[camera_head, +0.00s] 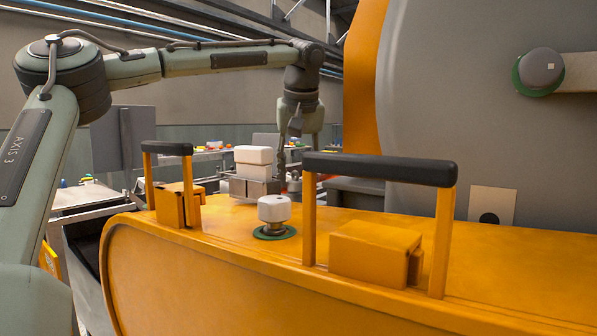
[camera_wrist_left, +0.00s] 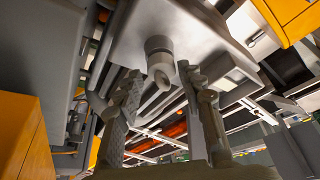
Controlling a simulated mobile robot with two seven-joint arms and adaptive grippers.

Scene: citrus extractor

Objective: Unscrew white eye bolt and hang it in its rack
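My left gripper (camera_wrist_left: 159,76) is open, with one ridged finger on each side of the eye end. I see no clear contact, and cannot tell how deep the eye sits between the fingertips. In the head view my left gripper (camera_head: 284,165) points down behind the orange housing (camera_head: 200,245); its fingertips and the bolt are not clear there. I cannot make out the rack. My right gripper is not in view.
Two black-topped orange handles (camera_head: 380,168) (camera_head: 167,148) stand on the housing. A white knob (camera_head: 274,208) on a green ring stands between them. A white block (camera_head: 253,155) on a metal piece is close to my left gripper. A large grey drum (camera_head: 450,110) fills the right.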

